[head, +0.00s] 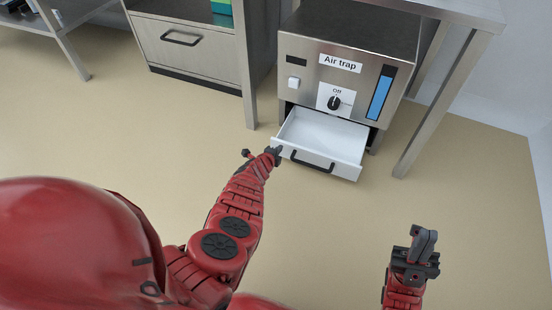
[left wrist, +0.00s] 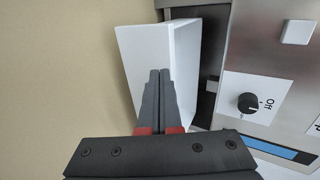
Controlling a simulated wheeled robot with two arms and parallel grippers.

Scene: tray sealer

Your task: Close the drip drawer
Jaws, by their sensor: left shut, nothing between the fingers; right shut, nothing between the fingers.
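The drip drawer (head: 318,135) is a white open-topped drawer with a dark handle (head: 312,160). It sticks out of the bottom of the steel unit labelled "Air trap" (head: 350,60). My left gripper (head: 275,152) is shut and empty at the drawer's front left corner; the head view does not settle whether it touches. In the left wrist view the shut fingers (left wrist: 160,75) lie in front of the white drawer (left wrist: 145,60). My right gripper (head: 422,245) is shut and empty, above the floor at the lower right, away from the drawer.
A steel table leg (head: 440,100) stands right of the unit and another (head: 245,70) stands left of it. A cabinet with a handled drawer front (head: 185,50) is at the upper left. The unit has a knob (head: 334,103) and a white button (head: 293,83). The floor in front is clear.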

